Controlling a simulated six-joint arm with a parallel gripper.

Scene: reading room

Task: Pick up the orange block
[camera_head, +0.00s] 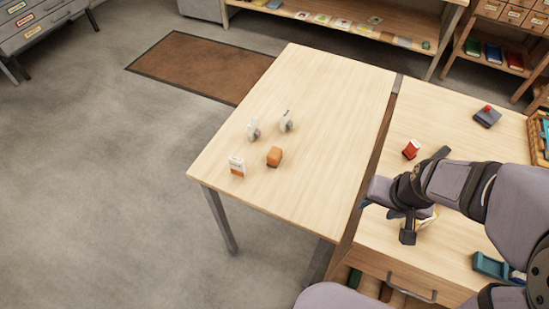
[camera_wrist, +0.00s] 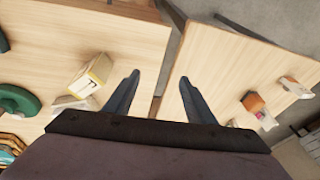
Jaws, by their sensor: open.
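The orange block (camera_head: 274,157) sits on the pale wooden table (camera_head: 320,90), near its front left part. In the wrist view, an orange shape (camera_wrist: 252,102) that looks like the block shows on the tabletop at the right, outside the fingers. My gripper (camera_wrist: 160,77) is open, with nothing between its fingers. In the head view, my gripper is over the right-hand desk, to the right of the block and well apart from it.
A white-and-orange box (camera_head: 237,168) and two small whitish items (camera_head: 253,130) (camera_head: 286,122) stand near the block. A red item (camera_head: 411,149) and a grey box with a red knob (camera_head: 487,117) are on the desk. The table's far part is clear.

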